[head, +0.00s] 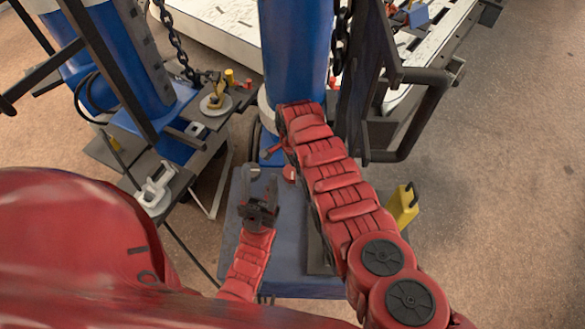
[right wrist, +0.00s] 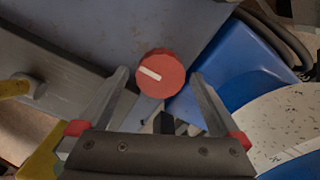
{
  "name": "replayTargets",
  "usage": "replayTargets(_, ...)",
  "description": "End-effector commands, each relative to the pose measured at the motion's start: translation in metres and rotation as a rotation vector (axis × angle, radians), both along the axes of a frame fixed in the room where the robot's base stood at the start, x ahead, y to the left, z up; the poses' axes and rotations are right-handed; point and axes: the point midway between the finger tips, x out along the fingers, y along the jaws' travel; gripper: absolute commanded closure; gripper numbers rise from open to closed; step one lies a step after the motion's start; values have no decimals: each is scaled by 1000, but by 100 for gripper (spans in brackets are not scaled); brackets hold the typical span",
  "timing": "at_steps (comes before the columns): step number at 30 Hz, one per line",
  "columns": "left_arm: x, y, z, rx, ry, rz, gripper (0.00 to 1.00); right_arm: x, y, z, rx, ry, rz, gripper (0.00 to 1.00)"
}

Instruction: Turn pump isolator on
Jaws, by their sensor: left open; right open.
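The isolator looks to be the round red knob (right wrist: 160,73) with a white bar, on a blue-grey surface in the right wrist view. Its bar slopes slightly down to the right. My open right gripper (right wrist: 158,78) has one finger on each side of it; I cannot tell whether they touch. In the head view my right arm hides most of that gripper. A small red round piece (head: 289,174) beside that arm may be the same knob. My left gripper (head: 260,184) is open and empty above the blue-grey bench top, left of the right arm.
A blue column (head: 295,50) stands behind the bench (head: 290,285). A dark frame and bent pipe (head: 428,110) stand to its right. A yellow block (head: 403,205) is right of my right arm. A side shelf (head: 180,185) holds a white fitting (head: 155,187). Open floor lies at the right.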

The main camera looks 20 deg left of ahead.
Motion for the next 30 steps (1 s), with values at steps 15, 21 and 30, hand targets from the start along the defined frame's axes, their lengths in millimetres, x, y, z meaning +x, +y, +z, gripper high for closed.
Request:
replayTargets(15,0,0,13,0,0,0,50,2,1,65,7,-9,1,0)
replayTargets(21,0,0,5,0,0,0,50,2,1,114,5,-7,1,0)
replayTargets(30,0,0,42,0,0,0,50,0,1,170,-1,1,1,0)
